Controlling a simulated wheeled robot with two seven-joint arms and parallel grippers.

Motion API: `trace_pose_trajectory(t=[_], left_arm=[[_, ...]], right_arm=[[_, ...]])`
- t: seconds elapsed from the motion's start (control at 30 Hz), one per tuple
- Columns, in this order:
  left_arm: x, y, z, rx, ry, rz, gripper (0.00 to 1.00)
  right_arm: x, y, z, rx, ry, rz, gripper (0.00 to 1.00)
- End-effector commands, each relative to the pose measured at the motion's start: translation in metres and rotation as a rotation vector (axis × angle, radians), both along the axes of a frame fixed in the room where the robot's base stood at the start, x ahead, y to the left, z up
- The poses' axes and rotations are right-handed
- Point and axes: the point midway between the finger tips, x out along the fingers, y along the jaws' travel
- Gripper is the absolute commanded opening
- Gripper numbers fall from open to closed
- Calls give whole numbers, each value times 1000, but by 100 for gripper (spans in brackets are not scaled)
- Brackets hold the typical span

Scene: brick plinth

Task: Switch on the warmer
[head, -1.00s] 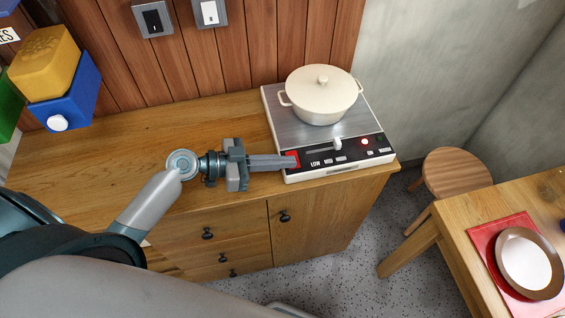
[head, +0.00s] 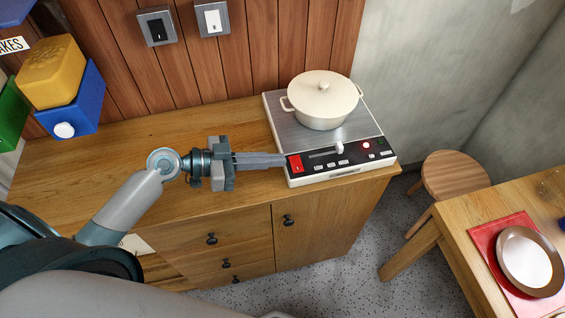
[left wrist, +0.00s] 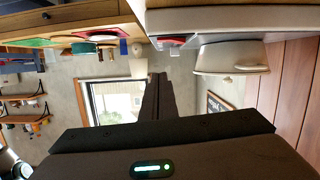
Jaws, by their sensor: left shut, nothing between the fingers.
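The warmer (head: 276,106) is a flat hot plate with a steel top and a black front panel, standing on the wooden counter. A red rocker switch (head: 295,164) sits at the left end of its panel. A white slider knob (head: 339,148) and a lit red lamp (head: 366,144) are further right. A cream lidded pot (head: 322,105) stands on the plate; it also shows in the left wrist view (left wrist: 220,58). My left gripper (head: 283,160) is shut and empty, its tips just left of the red switch, with a small gap or none. My right gripper is not in view.
Blue (head: 80,105) and yellow (head: 52,70) bins stand at the counter's left. Two wall switches, one black (head: 157,28) and one white (head: 213,17), are above the counter. A stool (head: 453,173) and a table with a plate (head: 530,257) are at right.

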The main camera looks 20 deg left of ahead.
Motion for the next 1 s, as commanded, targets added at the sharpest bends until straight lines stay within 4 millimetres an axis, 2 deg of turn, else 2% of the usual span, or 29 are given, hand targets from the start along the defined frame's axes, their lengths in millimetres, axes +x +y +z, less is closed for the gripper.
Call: trace_pose_trajectory(t=[0.03,0.1,0.4,1.0], left_arm=[[-6,7,-4,5,0,-2,0],[-13,17,-1,5,1,-1,0],[-32,44,11,3,1,-1,0],[-35,47,15,0,0,-1,0]], right_arm=[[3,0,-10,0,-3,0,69],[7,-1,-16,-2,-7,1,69],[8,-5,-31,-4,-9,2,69],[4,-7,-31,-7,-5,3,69]])
